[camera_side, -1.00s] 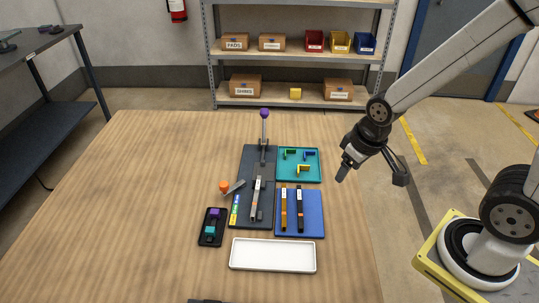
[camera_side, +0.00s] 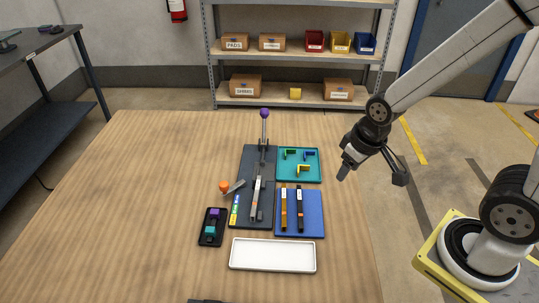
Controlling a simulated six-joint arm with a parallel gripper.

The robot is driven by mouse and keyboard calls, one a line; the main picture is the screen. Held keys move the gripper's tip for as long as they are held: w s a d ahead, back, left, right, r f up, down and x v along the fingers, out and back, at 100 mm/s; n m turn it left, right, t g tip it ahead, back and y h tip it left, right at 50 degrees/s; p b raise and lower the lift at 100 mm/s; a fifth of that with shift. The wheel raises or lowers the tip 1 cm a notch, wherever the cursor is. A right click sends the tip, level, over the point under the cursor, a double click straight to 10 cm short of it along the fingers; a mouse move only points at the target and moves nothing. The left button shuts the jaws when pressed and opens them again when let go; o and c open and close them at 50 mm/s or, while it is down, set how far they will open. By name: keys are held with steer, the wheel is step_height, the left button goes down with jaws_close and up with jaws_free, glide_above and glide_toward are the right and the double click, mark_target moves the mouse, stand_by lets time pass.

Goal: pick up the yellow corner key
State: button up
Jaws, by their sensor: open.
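The yellow corner key (camera_side: 302,169) is a small L-shaped piece lying in the teal tray (camera_side: 285,177), near the tray's front middle. A green corner key (camera_side: 290,153) and a blue corner key (camera_side: 310,155) lie behind it in the same tray. My gripper (camera_side: 370,178) is open and empty. It hangs to the right of the teal tray, near the table's right edge, apart from all the keys.
Left of the tray is a dark fixture (camera_side: 250,165) with an upright, purple-knobbed lever (camera_side: 264,128). A blue mat (camera_side: 313,225) with two bars lies in front of the tray. A white tray (camera_side: 272,255) is nearer. The table's left side is clear.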

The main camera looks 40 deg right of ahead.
stand_by(0.3)
steer(key=w+d+f+m+y, duration=0.1)
steer(key=w+m, duration=0.3)
steer(key=m, duration=0.4)
steer(key=w+d+f+m+y, duration=0.1)
steer(key=w+d+f+m, duration=0.2)
steer(key=m, duration=0.6)
steer(key=w+d+f+m+y, duration=0.1)
steer(key=w+d+m, duration=0.3)
steer(key=m, duration=0.5)
steer(key=shift+w+d+f+t, duration=0.15)
steer(key=shift+w+f, duration=0.25)
steer(key=shift+w, duration=0.2)
steer(key=shift+w+d+f+t, duration=0.15)
steer(key=shift+w+f, duration=0.2)
steer(key=shift+w, duration=0.25)
steer(key=shift+w+d+f+m, duration=0.15)
steer(key=shift+w+m, duration=0.15)
steer(key=shift+m, duration=0.5)
steer(key=shift+x, duration=1.3)
steer(key=shift+x, duration=2.6)
